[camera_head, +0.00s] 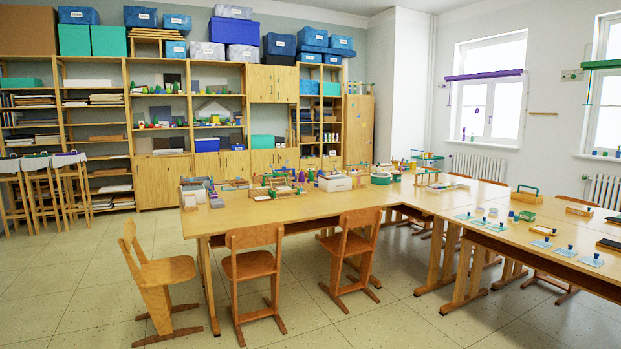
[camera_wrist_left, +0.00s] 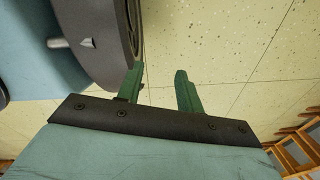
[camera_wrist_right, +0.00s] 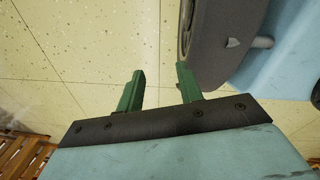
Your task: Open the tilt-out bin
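I cannot make out for certain which thing is the tilt-out bin. A white box (camera_head: 335,183) stands on the long wooden table in the head view, with what looks like a small dark fitting on its front. It looks closed, but it is small at this distance. My left gripper (camera_wrist_left: 158,70) is open and empty in the left wrist view, with bare floor beyond its green fingers. My right gripper (camera_wrist_right: 160,70) is open and empty in the right wrist view, also over floor. Neither gripper shows in the head view.
Wooden tables (camera_head: 290,208) form an L across the middle and right, crowded with small objects. Three wooden chairs (camera_head: 253,265) stand before the near side. Stools (camera_head: 40,185) stand at left. Shelves (camera_head: 105,130) with boxes line the back wall. The front-left floor (camera_head: 60,300) is clear.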

